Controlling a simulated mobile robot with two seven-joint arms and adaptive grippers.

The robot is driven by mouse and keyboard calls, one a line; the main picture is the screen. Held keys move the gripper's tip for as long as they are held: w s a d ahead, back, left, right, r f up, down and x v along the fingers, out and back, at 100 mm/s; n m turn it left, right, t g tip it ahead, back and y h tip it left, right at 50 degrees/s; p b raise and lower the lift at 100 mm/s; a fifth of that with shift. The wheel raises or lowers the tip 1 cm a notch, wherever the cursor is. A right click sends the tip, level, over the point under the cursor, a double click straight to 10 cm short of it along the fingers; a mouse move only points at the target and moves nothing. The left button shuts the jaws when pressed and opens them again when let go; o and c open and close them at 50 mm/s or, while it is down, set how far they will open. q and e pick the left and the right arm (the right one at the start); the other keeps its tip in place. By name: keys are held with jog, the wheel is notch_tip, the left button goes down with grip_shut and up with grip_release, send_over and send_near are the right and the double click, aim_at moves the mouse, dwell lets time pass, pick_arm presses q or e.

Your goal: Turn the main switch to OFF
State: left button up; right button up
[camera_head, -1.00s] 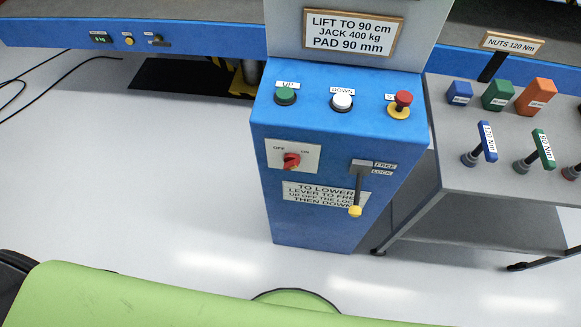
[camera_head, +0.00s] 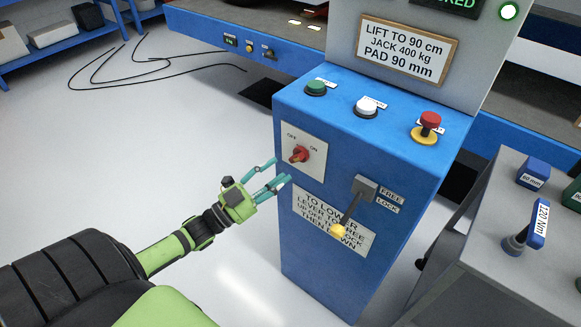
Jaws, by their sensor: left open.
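The main switch is a red rotary knob (camera_head: 299,154) on a white plate (camera_head: 315,148) marked OFF at left and ON at right. It sits on the front face of the blue control pedestal (camera_head: 345,270). The exact direction of the knob's pointer is hard to tell. My left gripper (camera_head: 279,174) is open and empty, with teal fingers pointing at the pedestal. It is just left of and below the knob, apparently not touching it. My right gripper is not in view.
A lock lever with a yellow ball (camera_head: 337,230) hangs right of the knob. The pedestal top carries a green button (camera_head: 316,87), a white button (camera_head: 367,106) and a red emergency stop (camera_head: 429,122). A grey tool cart (camera_head: 490,270) stands at right.

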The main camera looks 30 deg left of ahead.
aim_at(294, 162)
pick_arm(q)
jog(key=x, duration=0.3)
jog(key=shift+w+d+r, duration=0.1)
jog(key=shift+w, duration=0.3)
jog(key=shift+w+d+r, duration=0.1)
jog(key=shift+w+d, duration=0.05)
jog(key=shift+w, duration=0.2)
grip_shut()
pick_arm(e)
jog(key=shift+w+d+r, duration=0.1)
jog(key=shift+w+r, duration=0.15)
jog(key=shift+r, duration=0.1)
